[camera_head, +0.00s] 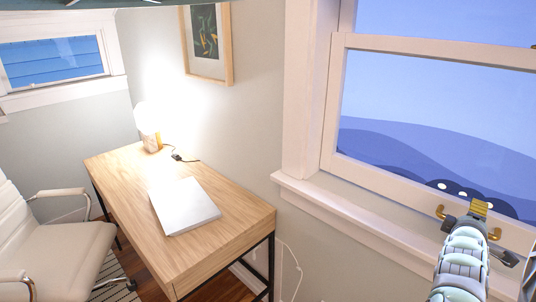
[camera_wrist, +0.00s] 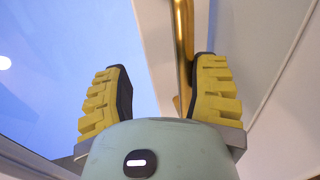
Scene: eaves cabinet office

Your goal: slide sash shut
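The window sash (camera_head: 375,178) is a pale frame around a large pane, at the right of the head view. Its bottom rail runs close above the sill; I cannot tell whether a gap is left. Brass hardware shows on the rail, with one piece (camera_head: 440,211) left of my gripper (camera_head: 480,206) and another piece (camera_head: 494,234) to its right. In the wrist view my gripper (camera_wrist: 160,65) has its yellow-padded fingers spread wide. A brass pull (camera_wrist: 181,40) on the sash rail (camera_wrist: 158,60) lies between them, nearer the right finger. Contact is not clear.
The window sill (camera_head: 335,208) projects below the sash. A wooden desk (camera_head: 235,232) with a closed laptop (camera_head: 184,205) and a lit lamp (camera_head: 147,120) stands left of the window. A white chair (camera_head: 65,245) is at far left. A framed picture (camera_head: 229,45) hangs on the wall.

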